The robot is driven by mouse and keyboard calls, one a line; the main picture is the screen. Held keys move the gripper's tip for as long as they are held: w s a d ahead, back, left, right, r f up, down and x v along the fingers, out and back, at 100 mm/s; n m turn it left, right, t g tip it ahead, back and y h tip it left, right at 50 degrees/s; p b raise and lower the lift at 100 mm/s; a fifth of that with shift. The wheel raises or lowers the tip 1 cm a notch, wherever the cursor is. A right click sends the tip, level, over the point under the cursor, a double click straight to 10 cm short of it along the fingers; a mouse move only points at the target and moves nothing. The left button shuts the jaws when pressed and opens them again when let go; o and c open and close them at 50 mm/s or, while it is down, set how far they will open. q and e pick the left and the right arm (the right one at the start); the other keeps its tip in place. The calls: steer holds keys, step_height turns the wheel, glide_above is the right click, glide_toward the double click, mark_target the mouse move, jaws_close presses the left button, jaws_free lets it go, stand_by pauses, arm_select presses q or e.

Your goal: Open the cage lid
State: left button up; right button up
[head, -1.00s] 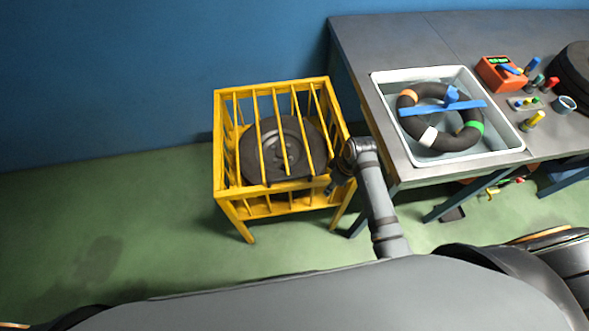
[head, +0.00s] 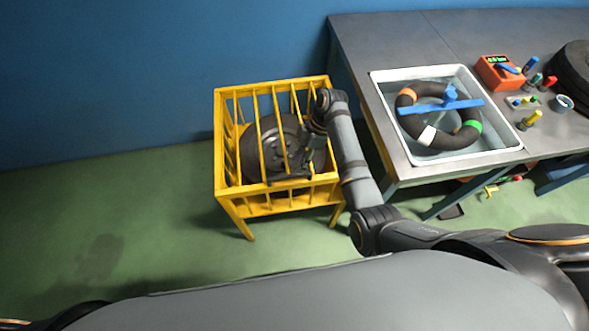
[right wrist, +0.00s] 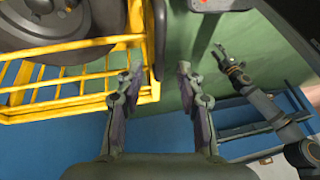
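The yellow barred cage (head: 221,172) stands on the floor left of the bench, its barred top lying flat as far as I can see. A dark tyre (head: 253,165) sits inside behind the bars. My right gripper (head: 302,165) is over the right part of the cage top and hides some bars; contact cannot be told. In the right wrist view its two fingers (right wrist: 158,85) are apart with nothing between them, beside the cage's yellow bars (right wrist: 75,78). My left gripper does not show in the head view.
The grey bench (head: 365,50) stands right of the cage, carrying a white basin (head: 513,142) with a ring in it, a red meter (head: 500,72) and small tools. Green floor (head: 140,200) is clear left of the cage.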

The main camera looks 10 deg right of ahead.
mark_target(293, 175)
steer(key=x, duration=0.5)
steer(key=shift+f, duration=0.15)
jaws_close()
